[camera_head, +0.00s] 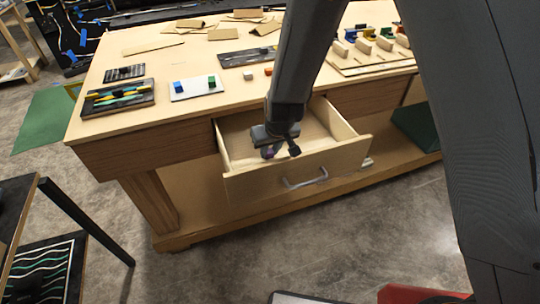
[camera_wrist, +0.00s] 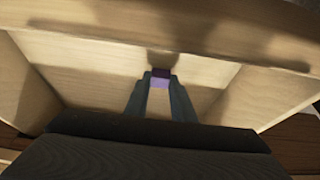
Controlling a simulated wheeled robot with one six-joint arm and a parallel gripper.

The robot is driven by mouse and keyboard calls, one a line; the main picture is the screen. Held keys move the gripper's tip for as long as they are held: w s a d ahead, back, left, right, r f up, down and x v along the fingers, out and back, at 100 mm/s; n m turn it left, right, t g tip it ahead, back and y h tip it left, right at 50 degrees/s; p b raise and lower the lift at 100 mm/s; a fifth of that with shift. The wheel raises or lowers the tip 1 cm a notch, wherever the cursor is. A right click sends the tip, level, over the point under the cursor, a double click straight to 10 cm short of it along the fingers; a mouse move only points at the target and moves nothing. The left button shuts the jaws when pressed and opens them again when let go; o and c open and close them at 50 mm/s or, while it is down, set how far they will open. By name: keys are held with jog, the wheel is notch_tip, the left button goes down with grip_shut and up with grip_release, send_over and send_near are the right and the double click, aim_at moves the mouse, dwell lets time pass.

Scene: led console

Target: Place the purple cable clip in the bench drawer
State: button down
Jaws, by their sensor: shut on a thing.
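The purple cable clip (camera_wrist: 160,80) sits between my gripper's fingertips in the wrist view. In the head view only a small purple bit of the clip (camera_head: 268,152) shows beside the fingers. My gripper (camera_head: 279,150) is shut on it and points down within the opening of the bench drawer (camera_head: 338,158). The drawer is pulled out, and its pale wooden floor and walls surround my gripper (camera_wrist: 160,92) in the wrist view. I see nothing else in the drawer. I cannot tell whether the clip touches the drawer floor.
The workbench top (camera_head: 130,60) above the drawer holds a tray of colored pieces (camera_head: 118,98), a white plate with blocks (camera_head: 196,88) and a wooden rack (camera_head: 370,57). The drawer's front panel (camera_head: 300,172) and side walls stand close around my gripper.

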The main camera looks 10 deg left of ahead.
jog(key=shift+f, duration=0.55)
jog(key=shift+f+b, duration=0.2)
jog(key=shift+b, duration=0.15)
jog(key=c, duration=1.5)
grip_release()
jog(key=p+v, duration=0.7)
jog(key=v, duration=0.5)
jog(key=s+d+r+m, duration=0.2)
jog(key=s+d+r, duration=0.2)
jog(key=d, duration=0.6)
jog(key=s+d+r+m+g+h, duration=0.1)
jog(key=s+d+r+m, duration=0.1)
jog(key=d, duration=0.7)
jog(key=s+d+r+m+h, duration=0.1)
jog(key=s+d+r, duration=0.4)
jog(key=d, duration=0.5)
jog(key=shift+s+d+r+m+g, duration=0.15)
jog(key=shift+r+m+g, duration=0.05)
jog(key=shift+r+m, duration=0.15)
jog(key=shift+s+d+r+m+g, duration=0.15)
jog(key=shift+r+m+g, duration=0.05)
jog(key=shift+r+m, duration=0.2)
